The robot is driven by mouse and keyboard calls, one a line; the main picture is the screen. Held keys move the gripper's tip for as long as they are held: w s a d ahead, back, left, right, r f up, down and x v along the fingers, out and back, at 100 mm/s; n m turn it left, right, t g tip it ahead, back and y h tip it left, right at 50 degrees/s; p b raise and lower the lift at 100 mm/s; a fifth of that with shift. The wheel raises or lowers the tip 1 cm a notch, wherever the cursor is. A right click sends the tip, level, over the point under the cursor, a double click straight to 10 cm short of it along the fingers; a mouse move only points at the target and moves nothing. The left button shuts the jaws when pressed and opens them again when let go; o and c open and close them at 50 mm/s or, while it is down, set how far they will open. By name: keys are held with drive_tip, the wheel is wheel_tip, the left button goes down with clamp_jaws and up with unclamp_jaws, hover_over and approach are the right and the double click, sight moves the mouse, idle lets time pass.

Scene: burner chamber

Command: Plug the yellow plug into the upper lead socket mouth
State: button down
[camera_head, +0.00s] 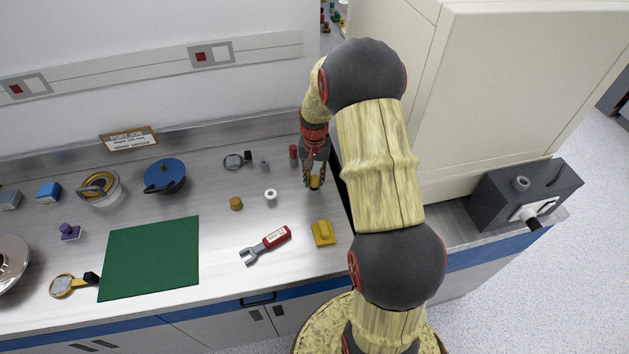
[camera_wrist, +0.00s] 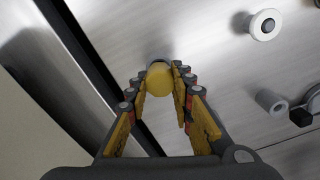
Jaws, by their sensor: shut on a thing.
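My gripper (camera_head: 313,180) is shut on a yellow plug (camera_head: 316,182), near the right end of the bench top. In the wrist view the round yellow plug (camera_wrist: 160,79) sits between the fingertips, with a grey part behind it. Whether the plug touches the bench is unclear. A dark grey box (camera_head: 497,203) stands at the far right, well away from my gripper. I cannot tell which of these, if any, is the upper lead socket mouth.
A tall cream cabinet (camera_head: 450,90) stands between my gripper and the grey box. A dark gap runs beside the bench's right end. A white ring (camera_head: 270,194), red cylinder (camera_head: 293,152), orange knob (camera_head: 236,203), red-handled wrench (camera_head: 268,243) and yellow block (camera_head: 323,233) lie nearby.

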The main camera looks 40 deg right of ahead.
drive_tip(key=s+r+p, duration=0.1)
drive_tip(key=s+r, duration=1)
drive_tip(key=s, duration=0.3)
drive_tip(key=shift+a+r, duration=0.15)
drive_tip(key=shift+r, duration=0.15)
drive_tip(key=c, duration=2.1)
unclamp_jaws()
drive_tip(key=c, duration=0.5)
clamp_jaws()
